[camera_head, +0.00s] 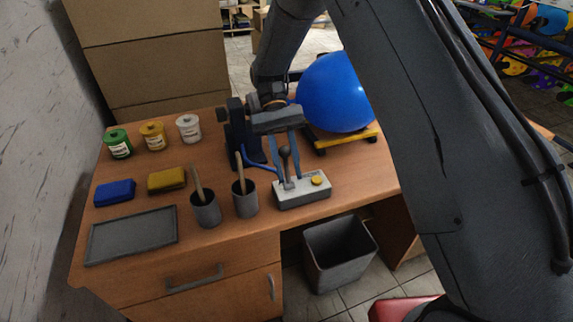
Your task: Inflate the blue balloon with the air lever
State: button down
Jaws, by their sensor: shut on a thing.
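The blue balloon (336,92) is large and round and sits on a yellow stand (344,139) at the back right of the desk. The air lever (285,153) is a dark stick with a round knob. It rises from a light grey box (302,192) with a yellow button (317,181). My gripper (287,172) points down over the box and is shut on the lever, one finger on each side. My arm hides part of the balloon's right side.
Two dark cups with wooden-handled tools (206,210) (246,200) stand just left of the box. Paint jars (153,136), a blue sponge (115,192), a yellow sponge (167,180) and a grey tray (132,235) lie farther left. A bin (340,252) stands below.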

jog(key=shift+a+f, duration=0.1)
jog(key=shift+f, duration=0.15)
jog(key=c, duration=1.5)
grip_release()
jog(key=shift+o, duration=0.2)
jog(key=shift+r, duration=0.1)
jog(key=b+v, duration=0.3)
jog(key=v, duration=0.4)
jog(key=shift+w+r, duration=0.25)
jog(key=shift+w, duration=0.15)
